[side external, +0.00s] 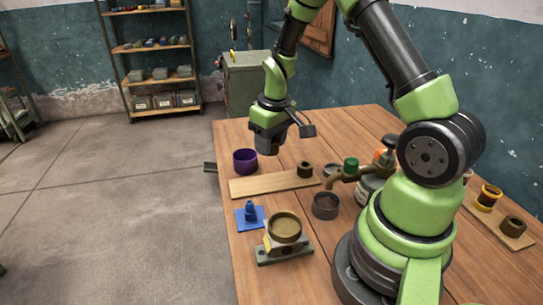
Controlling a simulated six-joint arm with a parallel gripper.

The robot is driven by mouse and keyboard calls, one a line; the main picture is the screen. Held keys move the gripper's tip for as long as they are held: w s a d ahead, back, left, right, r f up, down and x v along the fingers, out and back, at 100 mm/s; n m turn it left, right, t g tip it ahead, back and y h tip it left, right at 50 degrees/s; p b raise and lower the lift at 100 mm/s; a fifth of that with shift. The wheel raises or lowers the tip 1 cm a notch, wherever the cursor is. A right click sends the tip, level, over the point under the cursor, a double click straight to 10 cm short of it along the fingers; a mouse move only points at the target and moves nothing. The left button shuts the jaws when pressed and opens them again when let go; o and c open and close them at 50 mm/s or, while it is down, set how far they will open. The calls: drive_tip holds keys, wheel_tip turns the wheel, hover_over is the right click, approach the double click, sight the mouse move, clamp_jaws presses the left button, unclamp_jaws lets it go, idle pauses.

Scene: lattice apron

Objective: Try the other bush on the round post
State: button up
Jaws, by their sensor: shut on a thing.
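My gripper (268,147) hangs over the table behind the long wooden board, pointing down. It is shut on a small dark thing, mostly hidden; I cannot tell whether it is a bush. A blue post-like piece (250,210) stands upright on a blue plate (240,220); its exact shape is too small to tell. A dark brown bush (304,169) stands on the right end of the long board. On a second board at right stand a yellow-banded bush (488,197) and another brown bush (513,225). Nothing is seen around the blue piece.
A purple cup (245,161) stands at the board's far left. A brass-coloured round bowl (284,226) sits on a metal block in front.

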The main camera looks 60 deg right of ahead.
drive_tip(key=a+n, duration=0.2)
drive_tip(key=a, duration=0.2)
drive_tip(key=s+a+n, duration=0.1)
drive_tip(key=a+n, duration=0.1)
drive_tip(key=a, duration=0.2)
drive_tip(key=s+a+n, duration=0.1)
drive_tip(key=a, duration=0.2)
drive_tip(key=shift+a+f+n+y, duration=0.15)
drive_tip(key=shift+a+n+y, duration=0.15)
drive_tip(key=shift+a+n, duration=0.1)
drive_tip(key=shift+f, duration=1.8)
drive_tip(key=o, duration=1.1)
